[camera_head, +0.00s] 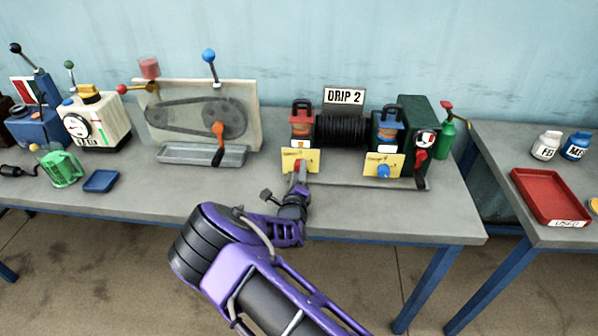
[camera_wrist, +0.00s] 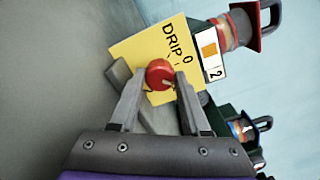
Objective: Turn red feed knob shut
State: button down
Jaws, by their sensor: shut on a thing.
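The red feed knob (camera_wrist: 159,74) sits on a yellow card (camera_wrist: 135,52) marked "DRIP" with a 0 in the wrist view. My gripper (camera_wrist: 160,84) is shut on the knob, with one finger on each side of it. In the head view my gripper (camera_head: 299,178) reaches the front of the left, red-topped drip unit (camera_head: 302,125), and its yellow card (camera_head: 290,160) shows behind it. The knob is mostly hidden there. The wrist view shows the unit's sight glass with an orange mark and a white label (camera_wrist: 211,66) reading 2.
A blue-topped unit (camera_head: 388,127) with a blue knob (camera_head: 383,171) stands to the right, before a dark green box (camera_head: 417,120). A belt-drive panel (camera_head: 240,110) stands left. The front table strip is mostly clear.

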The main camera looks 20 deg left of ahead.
jog(key=n, duration=0.3)
jog(key=shift+n, duration=0.4)
jog(key=n, duration=0.4)
jog(key=shift+f, duration=0.1)
jog(key=shift+n, duration=0.3)
jog(key=shift+c, duration=1.9)
grip_release()
